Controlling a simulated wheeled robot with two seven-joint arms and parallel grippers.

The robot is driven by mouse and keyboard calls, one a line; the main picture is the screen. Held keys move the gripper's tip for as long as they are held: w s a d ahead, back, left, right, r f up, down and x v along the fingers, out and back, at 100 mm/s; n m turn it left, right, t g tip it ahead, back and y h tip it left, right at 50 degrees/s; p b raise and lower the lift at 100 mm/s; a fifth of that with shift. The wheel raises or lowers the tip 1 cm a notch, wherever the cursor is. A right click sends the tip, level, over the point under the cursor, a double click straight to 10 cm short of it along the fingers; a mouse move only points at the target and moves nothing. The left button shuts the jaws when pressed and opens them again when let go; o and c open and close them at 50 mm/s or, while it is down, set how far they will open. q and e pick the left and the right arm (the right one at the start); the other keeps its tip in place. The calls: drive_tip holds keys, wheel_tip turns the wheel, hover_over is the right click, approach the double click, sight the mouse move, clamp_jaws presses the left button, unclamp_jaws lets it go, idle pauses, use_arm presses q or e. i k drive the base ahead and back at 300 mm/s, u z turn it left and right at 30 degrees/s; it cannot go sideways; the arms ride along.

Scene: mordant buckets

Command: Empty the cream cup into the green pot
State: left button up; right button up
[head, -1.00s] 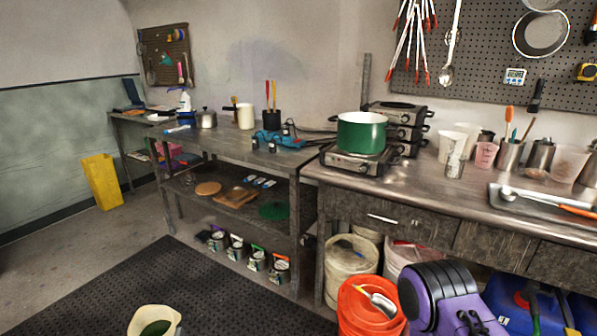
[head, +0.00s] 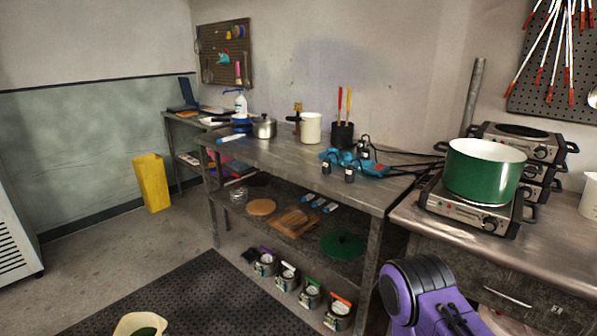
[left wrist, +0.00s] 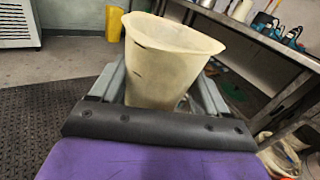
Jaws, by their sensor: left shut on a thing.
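The cream cup (head: 128,323) shows at the bottom edge of the head view, cut off, with something dark green inside. In the left wrist view the cup (left wrist: 165,70) stands roughly upright between the fingers of my left gripper (left wrist: 158,95), which is shut on it. The contents are hidden in that view. The green pot (head: 480,176), white inside, sits on a small hot plate (head: 468,212) at the right of the head view, well apart from the cup. I cannot see inside its bottom. My right gripper is not in view.
A grey workbench (head: 285,160) with a cream canister (head: 311,128) and blue tools stands left of the pot's counter (head: 555,238). Small cans (head: 311,293) stand under it. A yellow bin (head: 152,184) is by the wall. The floor at left is clear.

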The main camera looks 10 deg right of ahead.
sight(480, 170)
drive_tip(key=z, duration=0.5)
drive_tip(key=i, duration=0.75)
drive_tip(key=z, duration=1.2)
drive_tip(key=i, duration=0.25)
drive_tip(key=z, duration=0.15)
